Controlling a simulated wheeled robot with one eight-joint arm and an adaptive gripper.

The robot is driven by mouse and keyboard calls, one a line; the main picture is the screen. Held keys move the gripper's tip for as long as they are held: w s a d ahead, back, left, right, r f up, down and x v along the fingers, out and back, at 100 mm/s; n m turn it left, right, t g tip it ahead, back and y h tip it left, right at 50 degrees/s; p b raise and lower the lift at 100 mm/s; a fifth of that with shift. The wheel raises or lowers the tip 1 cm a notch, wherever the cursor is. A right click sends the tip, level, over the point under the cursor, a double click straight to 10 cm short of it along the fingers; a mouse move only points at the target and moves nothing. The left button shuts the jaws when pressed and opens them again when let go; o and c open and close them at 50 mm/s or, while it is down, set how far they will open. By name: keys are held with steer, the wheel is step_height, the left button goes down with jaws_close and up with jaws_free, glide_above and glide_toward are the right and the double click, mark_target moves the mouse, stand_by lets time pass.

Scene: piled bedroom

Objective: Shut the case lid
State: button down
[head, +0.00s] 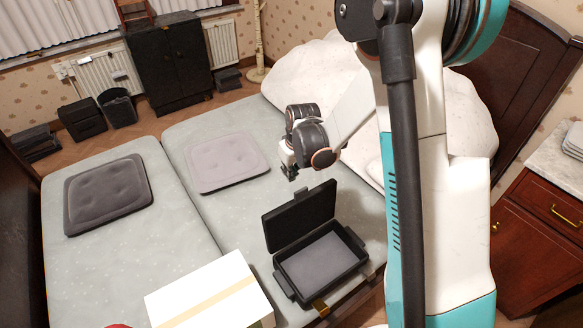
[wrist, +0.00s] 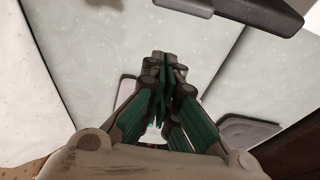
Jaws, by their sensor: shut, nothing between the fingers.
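A black case sits on the near end of the bed, its lid (head: 298,217) raised and leaning back at the far-left side. The case's base (head: 322,268) faces up with a grey inside and looks empty. My gripper (head: 291,174) is just above and beyond the lid's top edge in the head view, apparently not touching it. In the wrist view my gripper (wrist: 166,62) has its fingers together with nothing between them. A dark bar at the top of the wrist view (wrist: 258,14) looks like part of the case.
A white box (head: 208,292) with a tan strip stands left of the case. A dark cushion (head: 108,193) and a pale cushion (head: 227,161) lie on the bed (head: 175,235). White bedding (head: 325,75) is piled behind my arm. A wooden nightstand (head: 540,235) stands at right.

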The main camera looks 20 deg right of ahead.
steer(key=s, duration=0.1)
steer(key=s+d+b, duration=0.1)
steer(key=s, duration=0.1)
steer(key=shift+s+f, duration=0.2)
steer(key=shift+s, duration=0.1)
steer(key=shift+d, duration=0.1)
stand_by(0.3)
